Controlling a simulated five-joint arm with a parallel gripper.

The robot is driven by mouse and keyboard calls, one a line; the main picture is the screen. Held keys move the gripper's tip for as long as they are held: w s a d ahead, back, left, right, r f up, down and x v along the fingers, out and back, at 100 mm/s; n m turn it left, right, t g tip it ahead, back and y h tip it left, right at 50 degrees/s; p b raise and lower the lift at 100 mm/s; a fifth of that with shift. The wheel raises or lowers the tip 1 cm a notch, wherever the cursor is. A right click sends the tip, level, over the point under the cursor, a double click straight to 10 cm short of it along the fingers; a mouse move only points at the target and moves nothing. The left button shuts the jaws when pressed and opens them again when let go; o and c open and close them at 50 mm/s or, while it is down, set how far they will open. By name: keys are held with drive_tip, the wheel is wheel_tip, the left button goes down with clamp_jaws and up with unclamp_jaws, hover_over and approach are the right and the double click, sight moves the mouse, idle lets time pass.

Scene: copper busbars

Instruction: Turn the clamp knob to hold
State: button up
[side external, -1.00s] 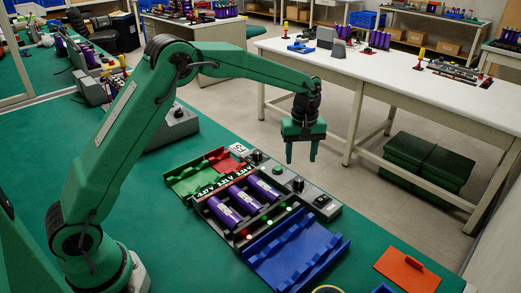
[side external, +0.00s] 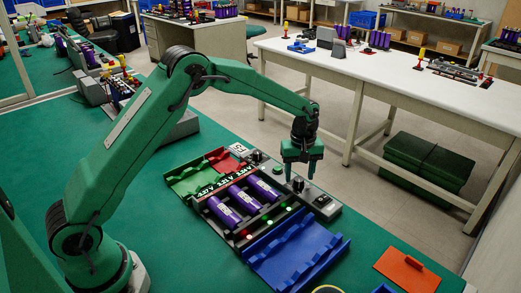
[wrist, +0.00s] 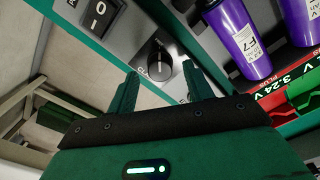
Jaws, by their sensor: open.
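The clamp knob (side external: 298,185) is a small black knob on the grey control strip, beside the rocker switch. My gripper (side external: 300,178) is open and empty, pointing down just over the knob. In the wrist view its two fingers (wrist: 160,72) stand apart to either side of the knob's near edge. I cannot tell whether they touch it.
Several purple cells (side external: 243,198) lie in the dark cradle beside the strip. A rocker switch (side external: 323,201) and a green button (side external: 277,169) flank the knob. A blue tray (side external: 295,255), a green tray (side external: 185,180) and an orange plate (side external: 405,268) lie around.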

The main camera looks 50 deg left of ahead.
drive_tip(key=shift+f, duration=0.65)
drive_tip(key=c, duration=1)
drive_tip(key=shift+o, duration=0.2)
